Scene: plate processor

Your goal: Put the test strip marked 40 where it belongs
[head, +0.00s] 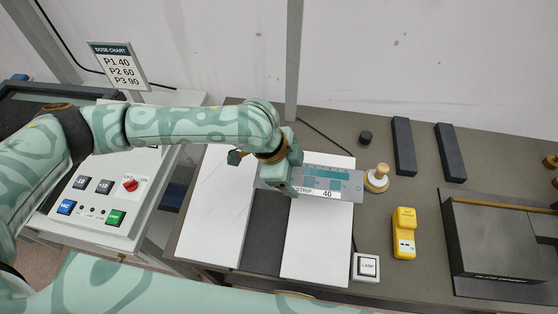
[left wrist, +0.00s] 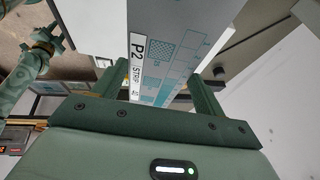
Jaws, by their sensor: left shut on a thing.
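The test strip (head: 325,183) is a grey card with teal patches and a white label reading "STRIP 40". My left gripper (head: 283,175) is shut on its left end and holds it over the right white panel (head: 318,240) of the bench. I cannot tell the gap beneath it. In the left wrist view the strip (left wrist: 170,60) runs away from between the fingers, with a white P2 label (left wrist: 137,46) at its edge. The dose chart (head: 118,64) reads P1 40, P2 60, P3 90. A teal part of mine (left wrist: 40,45), possibly my right gripper, shows small in the left wrist view.
A wooden-knobbed stamp (head: 377,178) stands by the strip's far end. A yellow meter (head: 404,233), a LAMP switch (head: 367,267), dark bars (head: 403,147) and a black box (head: 497,240) are to the right. A control panel (head: 100,205) stands left. The left white panel (head: 212,210) is clear.

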